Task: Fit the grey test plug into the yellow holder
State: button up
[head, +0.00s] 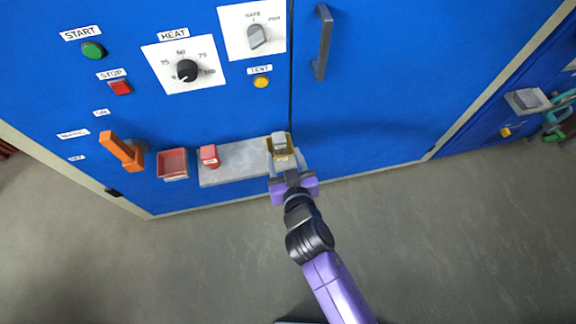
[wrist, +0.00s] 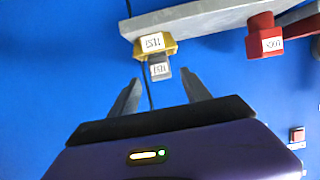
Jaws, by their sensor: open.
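The grey test plug (head: 279,138) stands upright at the yellow holder (head: 282,157), on the right end of the grey shelf. In the upside-down wrist view, the plug (wrist: 160,71) carries a label and meets the labelled yellow holder (wrist: 150,48). How deep it sits in the holder cannot be told. My gripper (head: 286,165) is in front of the holder. In the wrist view its open fingers (wrist: 160,88) point toward the plug, one on each side in the picture, with nothing held between them.
The grey shelf (head: 237,164) carries a red lock block (head: 209,156). A red tray (head: 173,163) and an orange handle (head: 122,151) are to its left. The floor in front is clear.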

jog(key=shift+v, duration=2.2)
jog(key=s+d+r+m, duration=0.1)
jog(key=s+d, duration=1.2)
jog(key=s, duration=0.3)
jog(key=s+d+r+m+h, duration=0.1)
jog(key=s+d+r+h, duration=0.1)
jog(key=s+d+r, duration=0.2)
jog(key=s+d+r+m+t+h, duration=0.1)
jog(key=s+d+r, duration=0.4)
jog(key=s+r, duration=0.4)
jog(key=shift+s+r+h, duration=0.15)
jog(key=shift+r+h, duration=0.25)
jog(key=shift+r, duration=0.15)
